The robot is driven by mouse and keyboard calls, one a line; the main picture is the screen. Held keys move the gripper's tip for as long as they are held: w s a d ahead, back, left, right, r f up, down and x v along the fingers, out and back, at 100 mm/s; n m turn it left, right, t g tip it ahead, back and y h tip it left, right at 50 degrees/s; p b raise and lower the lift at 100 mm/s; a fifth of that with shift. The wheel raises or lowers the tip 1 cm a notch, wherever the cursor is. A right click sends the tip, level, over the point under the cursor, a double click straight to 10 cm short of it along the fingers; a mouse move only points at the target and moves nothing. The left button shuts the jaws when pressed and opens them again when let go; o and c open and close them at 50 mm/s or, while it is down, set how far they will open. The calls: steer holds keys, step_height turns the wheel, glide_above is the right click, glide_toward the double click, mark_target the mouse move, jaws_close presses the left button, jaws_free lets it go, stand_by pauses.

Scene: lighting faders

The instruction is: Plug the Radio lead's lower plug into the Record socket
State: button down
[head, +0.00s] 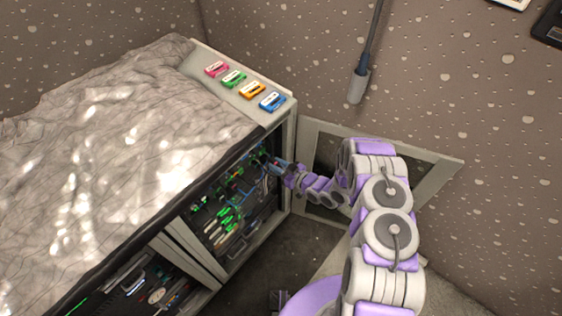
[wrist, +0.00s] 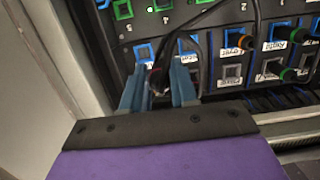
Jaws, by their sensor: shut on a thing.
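My gripper (wrist: 157,88) shows two blue-grey fingers in the wrist view. They are closed around a small dark plug (wrist: 157,80) with a reddish spot, mostly hidden between them. A black lead (wrist: 205,62) loops down from the top of the panel towards the fingers. The fingers are in front of a dark socket panel (wrist: 215,55), near a blue-framed socket (wrist: 144,54). Which socket is Record cannot be told, as the labels are too blurred. In the head view my gripper (head: 277,164) reaches into the upper right of the cabinet's open front.
The cabinet's pale side wall (wrist: 75,50) stands close on the left. Coloured cassettes (head: 252,90) lie on the cabinet top. A dark hanging object (head: 359,85) is near the wall.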

steer(key=shift+s+a+p, duration=0.35)
steer(key=shift+s+a, duration=0.45)
steer(key=shift+s, duration=0.2)
steer(key=shift+s+a+p, duration=0.3)
steer(key=shift+s+a, duration=0.45)
steer(key=shift+s, duration=0.2)
steer(key=shift+w+a, duration=0.4)
steer(key=shift+a, duration=0.1)
steer(key=shift+r+x, duration=0.25)
steer(key=shift+x, duration=1.05)
steer(key=shift+r+x, duration=0.2)
steer(key=shift+x, duration=1.15)
steer(key=shift+f, duration=0.1)
steer(key=shift+x, duration=1)
steer(key=shift+w+r, duration=0.1)
steer(key=shift+r, duration=0.3)
